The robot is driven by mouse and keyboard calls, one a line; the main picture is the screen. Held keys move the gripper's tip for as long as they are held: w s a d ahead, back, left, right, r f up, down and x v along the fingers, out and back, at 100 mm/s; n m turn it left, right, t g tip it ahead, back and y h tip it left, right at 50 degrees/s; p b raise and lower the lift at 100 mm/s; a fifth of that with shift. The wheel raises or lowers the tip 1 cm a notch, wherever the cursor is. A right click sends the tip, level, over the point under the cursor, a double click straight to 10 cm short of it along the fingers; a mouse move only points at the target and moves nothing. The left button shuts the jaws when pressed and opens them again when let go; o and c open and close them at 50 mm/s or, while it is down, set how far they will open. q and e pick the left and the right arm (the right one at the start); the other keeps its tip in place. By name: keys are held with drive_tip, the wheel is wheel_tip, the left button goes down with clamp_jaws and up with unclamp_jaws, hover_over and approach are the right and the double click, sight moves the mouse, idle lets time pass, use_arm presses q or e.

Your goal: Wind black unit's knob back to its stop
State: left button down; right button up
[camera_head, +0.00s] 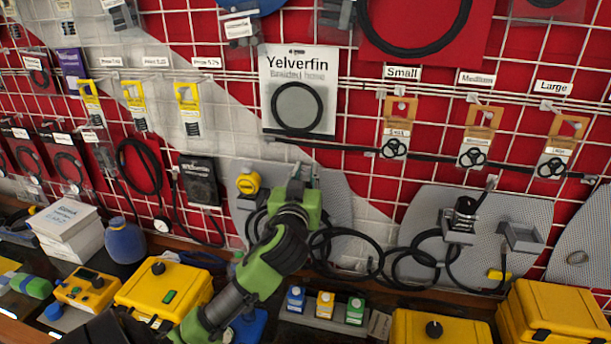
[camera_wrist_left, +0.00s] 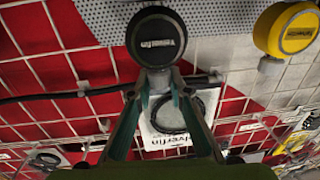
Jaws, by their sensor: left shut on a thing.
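In the head view my left gripper (camera_head: 301,182) reaches up to the wall panel and covers most of the black unit. A yellow round unit (camera_head: 248,182) sits beside it; it also shows in the left wrist view (camera_wrist_left: 287,29). My right gripper is out of view.
A Yelverfin hose packet (camera_head: 298,92) hangs above the gripper. Black hoses (camera_head: 345,255) loop to the right. Yellow boxes (camera_head: 163,290) and small blue, yellow and green blocks (camera_head: 325,304) stand on the bench below. Another fitting (camera_head: 463,216) is mounted on the panel further right.

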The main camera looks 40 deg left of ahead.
use_arm(q)
drive_tip(key=shift+f+n+g+y+b, duration=0.35)
drive_tip(key=shift+n+g+y, duration=0.05)
drive_tip(key=shift+n+y, duration=0.1)
drive_tip(key=n+g+y+b, duration=0.2)
drive_tip(key=n+g+b, duration=0.1)
drive_tip(key=g+b, duration=0.1)
drive_tip(key=n+g+y+b, duration=0.2)
drive_tip(key=n+g+b, duration=0.1)
drive_tip(key=g+b, duration=0.2)
drive_tip(key=n+g+y+b, duration=0.2)
drive_tip(key=n+g+b, duration=0.1)
drive_tip(key=g+b, duration=0.1)
drive_tip(key=shift+w+d+n+y+b, duration=0.1)
drive_tip(key=shift+n+y+b, duration=0.2)
drive_tip(key=shift+b, duration=0.6)
drive_tip(key=n+g+b, duration=0.1)
drive_tip(key=g, duration=0.1)
drive_tip(key=shift+r+n+g, duration=0.1)
drive_tip(key=shift+n+g, duration=0.2)
drive_tip(key=shift+g, duration=0.1)
drive_tip(key=shift+r+n+g+b, duration=0.1)
drive_tip(key=shift+n+g+b, duration=0.3)
drive_tip(key=shift+n+g, duration=0.5)
drive_tip(key=shift+n+g+h, duration=0.7)
drive_tip(key=shift+g, duration=1)
drive_tip(key=shift+n+g+h, duration=0.4)
drive_tip(key=shift+n+g, duration=0.3)
drive_tip(key=shift+g, duration=0.2)
